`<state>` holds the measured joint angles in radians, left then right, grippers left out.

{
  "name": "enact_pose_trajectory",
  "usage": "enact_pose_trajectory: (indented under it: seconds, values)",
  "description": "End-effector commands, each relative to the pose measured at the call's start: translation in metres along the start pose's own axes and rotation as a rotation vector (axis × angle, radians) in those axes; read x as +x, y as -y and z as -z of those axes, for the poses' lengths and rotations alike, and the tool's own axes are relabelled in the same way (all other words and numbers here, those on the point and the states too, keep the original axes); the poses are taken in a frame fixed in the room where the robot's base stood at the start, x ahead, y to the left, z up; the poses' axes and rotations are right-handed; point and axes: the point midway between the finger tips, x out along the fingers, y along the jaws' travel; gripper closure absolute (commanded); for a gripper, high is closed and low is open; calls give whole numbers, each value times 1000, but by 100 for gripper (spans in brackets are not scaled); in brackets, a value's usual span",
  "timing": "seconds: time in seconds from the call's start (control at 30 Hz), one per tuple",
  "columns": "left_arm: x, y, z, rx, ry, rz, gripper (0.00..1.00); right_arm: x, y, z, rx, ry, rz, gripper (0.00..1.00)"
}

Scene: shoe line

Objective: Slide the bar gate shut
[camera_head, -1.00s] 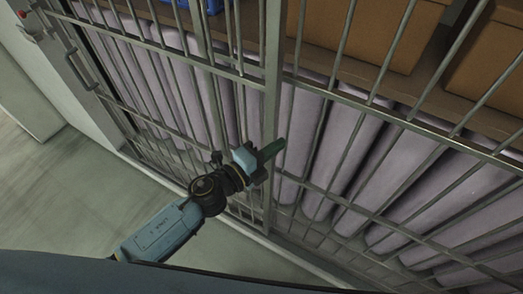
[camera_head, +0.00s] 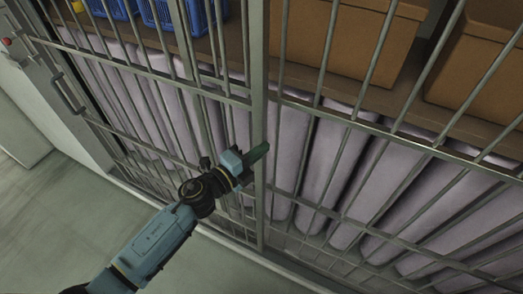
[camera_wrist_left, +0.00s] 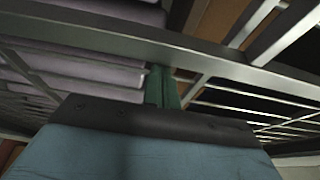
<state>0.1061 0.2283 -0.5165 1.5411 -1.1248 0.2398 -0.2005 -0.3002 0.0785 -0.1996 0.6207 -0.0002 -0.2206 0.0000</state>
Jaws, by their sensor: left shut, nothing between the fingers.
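The bar gate (camera_head: 260,95) is a grey metal grille of upright bars and cross rails. A thick upright post runs down its middle, and a long pull handle (camera_head: 68,97) is on an upright at the far left. My left gripper (camera_head: 257,153) is shut and empty, its green fingers lying across the thick post in the head view. Whether they touch it, I cannot tell. In the left wrist view the green fingers (camera_wrist_left: 162,88) point toward a grey metal rail (camera_wrist_left: 130,38) that crosses close by. My right gripper is not in view.
Behind the bars, lilac rolls (camera_head: 330,160) stand below a brown shelf (camera_head: 310,78). The shelf holds brown boxes (camera_head: 345,40) and blue crates (camera_head: 165,10). A pale wall with a red button (camera_head: 6,42) is at the left. The floor (camera_head: 60,215) in front is clear.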

Motion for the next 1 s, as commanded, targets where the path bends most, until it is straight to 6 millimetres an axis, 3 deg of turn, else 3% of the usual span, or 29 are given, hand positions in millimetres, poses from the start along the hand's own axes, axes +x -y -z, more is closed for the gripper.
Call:
enact_pose_trajectory:
  seconds: [0.17, 0.5, 0.7, 1.0]
  values:
    - [-8, -1, -25, 5, 5, -2, 100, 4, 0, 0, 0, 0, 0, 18]
    - [-39, -1, -113, 8, 12, -1, 100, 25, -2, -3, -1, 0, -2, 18]
    - [-54, -2, -154, 5, 7, 0, 100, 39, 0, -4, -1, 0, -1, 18]
    - [-64, 0, -184, 1, 2, 1, 100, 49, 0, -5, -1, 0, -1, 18]
